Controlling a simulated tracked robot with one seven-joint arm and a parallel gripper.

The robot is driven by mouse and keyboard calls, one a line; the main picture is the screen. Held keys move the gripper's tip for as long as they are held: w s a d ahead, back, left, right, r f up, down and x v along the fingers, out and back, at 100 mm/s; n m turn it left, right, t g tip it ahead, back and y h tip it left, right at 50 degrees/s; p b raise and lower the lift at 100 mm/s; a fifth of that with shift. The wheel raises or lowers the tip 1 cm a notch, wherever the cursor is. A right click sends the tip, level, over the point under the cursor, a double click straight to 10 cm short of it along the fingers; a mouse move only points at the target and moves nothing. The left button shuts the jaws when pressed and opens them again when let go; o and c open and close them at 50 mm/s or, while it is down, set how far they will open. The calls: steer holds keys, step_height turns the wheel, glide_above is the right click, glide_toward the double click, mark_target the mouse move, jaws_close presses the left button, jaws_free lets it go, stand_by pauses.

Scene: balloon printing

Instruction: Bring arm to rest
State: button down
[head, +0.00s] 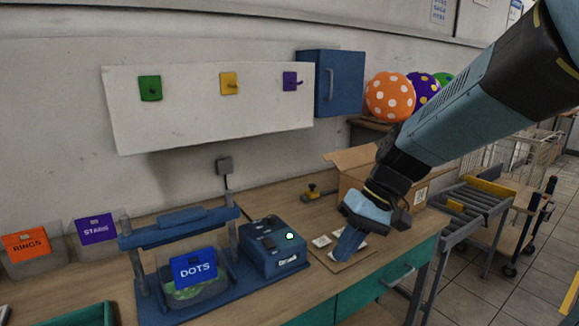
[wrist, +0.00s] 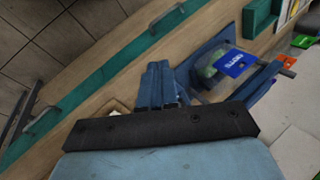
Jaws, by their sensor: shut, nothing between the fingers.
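My arm reaches in from the upper right of the head view. My gripper (head: 349,243) points down over the right part of the wooden table (head: 268,205), above a small board with pale squares (head: 322,241). In the wrist view the blue fingers of my gripper (wrist: 160,84) lie side by side, shut and empty. I cannot tell whether the fingertips touch the board.
A blue press holds a bin labelled DOTS (head: 194,270), with a blue control box (head: 273,248) showing a green light beside it. A cardboard box (head: 352,165) stands close behind my gripper. RINGS (head: 27,243) and STARS (head: 96,229) bins stand left. A roller conveyor (head: 470,205) is right.

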steer(key=s+d+r+m+t+h, duration=0.1)
steer(key=s+d+r+t+h, duration=0.1)
steer(key=d, duration=0.4)
steer(key=s+d+r+m+t+h, duration=0.2)
steer(key=s+d+r+t+h, duration=0.1)
steer(key=d+r, duration=0.3)
steer(key=shift+d+t+h, duration=0.3)
steer(key=shift+t, duration=0.6)
